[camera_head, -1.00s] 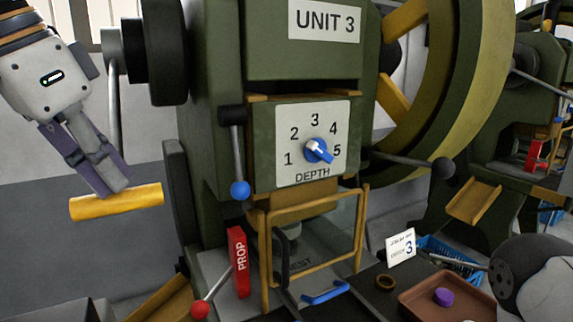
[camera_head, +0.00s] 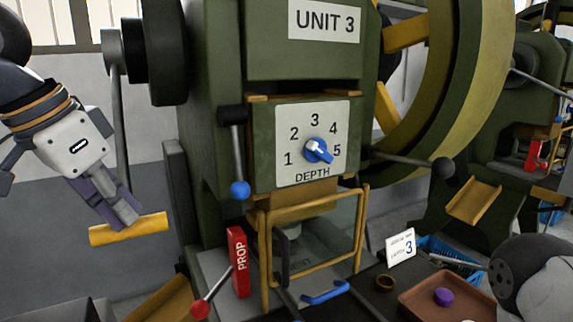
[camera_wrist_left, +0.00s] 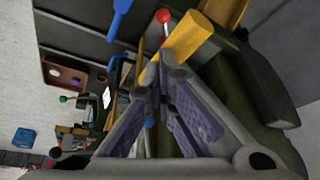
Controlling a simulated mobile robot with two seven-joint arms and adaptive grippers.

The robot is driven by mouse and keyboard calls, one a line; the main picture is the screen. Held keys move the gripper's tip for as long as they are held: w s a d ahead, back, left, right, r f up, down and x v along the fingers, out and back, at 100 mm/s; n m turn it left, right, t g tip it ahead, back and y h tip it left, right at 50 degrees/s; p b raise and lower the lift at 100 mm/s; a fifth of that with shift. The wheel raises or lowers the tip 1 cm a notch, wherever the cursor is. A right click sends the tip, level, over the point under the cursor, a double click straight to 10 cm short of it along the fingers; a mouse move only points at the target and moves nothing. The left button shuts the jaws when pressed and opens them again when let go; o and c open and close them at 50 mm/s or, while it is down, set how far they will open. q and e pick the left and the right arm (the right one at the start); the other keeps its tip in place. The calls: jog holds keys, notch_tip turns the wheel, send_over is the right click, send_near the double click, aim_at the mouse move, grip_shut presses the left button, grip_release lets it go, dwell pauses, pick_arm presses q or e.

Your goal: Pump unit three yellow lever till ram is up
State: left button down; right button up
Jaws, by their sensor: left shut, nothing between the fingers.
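The unit three press (camera_head: 215,90) is dark green, with a "UNIT 3" sign (camera_head: 325,22). Its pump lever (camera_head: 122,130) hangs as a grey rod at the press's left side, ending in a yellow crosswise grip (camera_head: 128,229). My left gripper (camera_head: 128,220) is shut and empty, its fingertips against the top of the yellow grip. In the left wrist view the yellow grip (camera_wrist_left: 192,36) lies just beyond the closed fingers. The ram (camera_head: 303,194) below the depth panel is partly hidden by the yellow guard frame (camera_head: 315,205).
A depth dial (camera_head: 318,151) with a blue knob points near 5. A blue-ball lever (camera_head: 239,188), red PROP block (camera_head: 239,262) and red-ball lever (camera_head: 200,309) stand close right of the grip. A brown tray (camera_head: 415,299) holds a purple piece.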

pick_arm(q)
jog(key=shift+w+a+f, duration=0.15)
jog(key=shift+w+f, duration=0.05)
jog(key=shift+f, duration=0.25)
jog(key=shift+w+a+f, duration=0.1)
jog(key=shift+w+f, duration=0.1)
jog(key=shift+f, duration=0.3)
jog(key=shift+w+a+f, duration=0.25)
jog(key=shift+w+f, duration=0.1)
jog(key=shift+f, duration=0.1)
jog(key=shift+w+a+f, duration=0.2)
jog(key=shift+w+f, duration=0.15)
jog(key=shift+f, duration=0.1)
jog(key=shift+s+d+r, duration=0.25)
jog(key=shift+s+r, duration=0.15)
jog(key=shift+r, duration=0.15)
jog(key=shift+s+d+r, duration=0.2)
jog(key=shift+s+r, duration=0.15)
jog(key=shift+r, duration=0.15)
jog(key=s+d+r, duration=0.1)
jog(key=s+r, duration=0.1)
jog(key=r, duration=0.3)
jog(key=s+d+r, duration=0.2)
jog(key=r, duration=0.4)
jog(key=shift+s+r, duration=0.25)
notch_tip(320, 180, up, 7)
